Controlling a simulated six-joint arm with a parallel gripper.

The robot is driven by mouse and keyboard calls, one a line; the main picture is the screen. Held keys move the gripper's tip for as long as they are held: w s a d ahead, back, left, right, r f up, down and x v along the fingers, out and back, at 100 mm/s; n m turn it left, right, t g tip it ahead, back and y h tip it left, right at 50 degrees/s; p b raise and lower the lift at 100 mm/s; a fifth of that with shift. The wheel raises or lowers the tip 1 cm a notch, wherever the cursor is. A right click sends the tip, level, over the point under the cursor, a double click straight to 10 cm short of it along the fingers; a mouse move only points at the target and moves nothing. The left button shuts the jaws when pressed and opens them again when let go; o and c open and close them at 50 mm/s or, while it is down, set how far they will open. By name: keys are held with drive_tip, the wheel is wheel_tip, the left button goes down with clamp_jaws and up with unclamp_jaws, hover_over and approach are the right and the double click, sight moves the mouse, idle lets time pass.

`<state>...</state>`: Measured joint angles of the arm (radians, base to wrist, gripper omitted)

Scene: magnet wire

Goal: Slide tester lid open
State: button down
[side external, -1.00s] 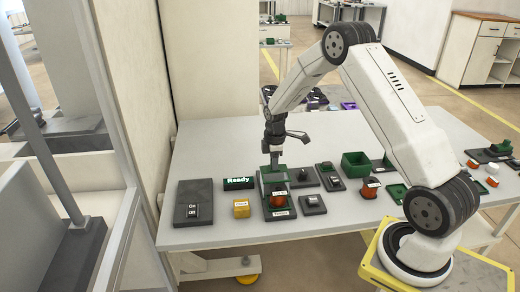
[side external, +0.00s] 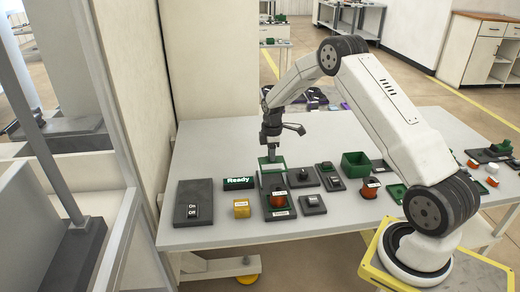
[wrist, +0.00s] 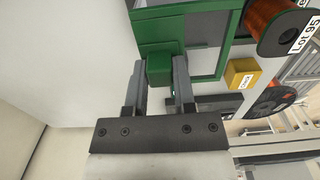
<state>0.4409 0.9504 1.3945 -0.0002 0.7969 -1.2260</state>
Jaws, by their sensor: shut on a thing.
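The tester (side external: 282,214) stands near the front of the table, a dark base with an orange wire spool (side external: 277,195) on it. Its lid (side external: 281,161) is a green frame with a clear panel, set back from the spool, so the spool stands uncovered. My gripper (side external: 272,153) is at the lid's far side. In the wrist view my gripper (wrist: 160,72) is shut on the green block handle (wrist: 159,55) of the lid, one finger on each side. The spool, labelled "Lot 95", shows in the wrist view (wrist: 274,24) beyond the frame's edge.
A "Ready" display (side external: 239,183), a yellow block (side external: 242,209) and an On/Off switch box (side external: 193,204) stand left of the tester. Dark fixtures (side external: 313,204), a green bin (side external: 355,164) and another spool (side external: 370,188) stand to its right.

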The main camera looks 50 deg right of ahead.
drive_tip(key=shift+w+d, duration=0.2)
drive_tip(key=c, duration=0.5)
unclamp_jaws()
drive_tip(key=shift+r, duration=0.1)
drive_tip(key=shift+r, duration=3.2)
drive_tip(key=shift+a, duration=0.1)
drive_tip(key=s+a+r+m+t, duration=0.1)
drive_tip(key=s+a+r+m, duration=0.15)
drive_tip(key=a, duration=0.45)
drive_tip(key=s+a+r+m, duration=0.2)
drive_tip(key=s+a, duration=0.2)
drive_tip(key=a, duration=0.2)
drive_tip(key=shift+s+a+f+m+t, duration=0.2)
drive_tip(key=shift+s+a+m, duration=0.55)
drive_tip(key=shift+s+a, duration=1.35)
drive_tip(key=shift+s+a+r+m+t, duration=0.25)
drive_tip(key=shift+s+a+m, duration=0.8)
drive_tip(key=shift+s, duration=1.7)
drive_tip(key=shift+s+a+f+m+t, duration=0.15)
drive_tip(key=shift+s+a+m+t, duration=0.25)
drive_tip(key=shift+s+a, duration=1.8)
